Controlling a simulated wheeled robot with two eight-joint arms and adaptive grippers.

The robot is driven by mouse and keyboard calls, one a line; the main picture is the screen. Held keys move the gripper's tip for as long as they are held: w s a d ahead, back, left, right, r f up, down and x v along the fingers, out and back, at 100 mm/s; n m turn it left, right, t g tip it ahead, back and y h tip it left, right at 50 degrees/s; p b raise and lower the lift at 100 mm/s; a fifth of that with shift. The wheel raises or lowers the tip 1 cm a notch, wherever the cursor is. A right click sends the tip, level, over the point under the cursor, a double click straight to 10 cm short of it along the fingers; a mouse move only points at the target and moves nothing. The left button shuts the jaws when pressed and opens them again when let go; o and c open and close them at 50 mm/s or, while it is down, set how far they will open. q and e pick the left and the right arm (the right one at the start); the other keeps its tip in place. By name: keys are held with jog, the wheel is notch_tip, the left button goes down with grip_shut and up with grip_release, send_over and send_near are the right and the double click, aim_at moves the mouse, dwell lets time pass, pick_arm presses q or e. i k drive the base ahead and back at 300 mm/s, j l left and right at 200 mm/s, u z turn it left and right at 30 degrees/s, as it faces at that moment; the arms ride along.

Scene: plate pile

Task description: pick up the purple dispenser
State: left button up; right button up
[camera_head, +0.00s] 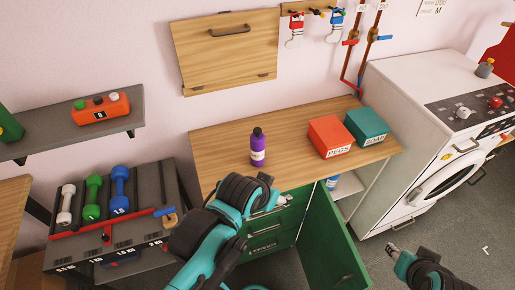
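The purple dispenser (257,143), a bottle with a dark cap and a pale label, stands upright on the wooden worktop (215,150), left of the boxes. My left arm reaches up from the bottom middle, and its gripper (266,202) is at the front edge of the worktop, below and apart from the dispenser in the picture. Its fingers are small and partly hidden by the arm, so I cannot tell whether they are open. My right gripper (393,249) is low at the bottom right, far from the dispenser. Its finger opening is unclear.
A red box (329,136) and a teal box (367,126) stand right of the dispenser. A green cabinet door (330,245) hangs open below the worktop. A rack with dumbbells (92,197) is at left, a washing machine (425,150) at right. The worktop around the dispenser is clear.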

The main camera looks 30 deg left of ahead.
aim_at(256, 144)
jog(key=i+j+u, duration=0.15)
jog(key=u, duration=0.3)
jog(key=i+j+u, duration=0.2)
jog(key=u, duration=0.25)
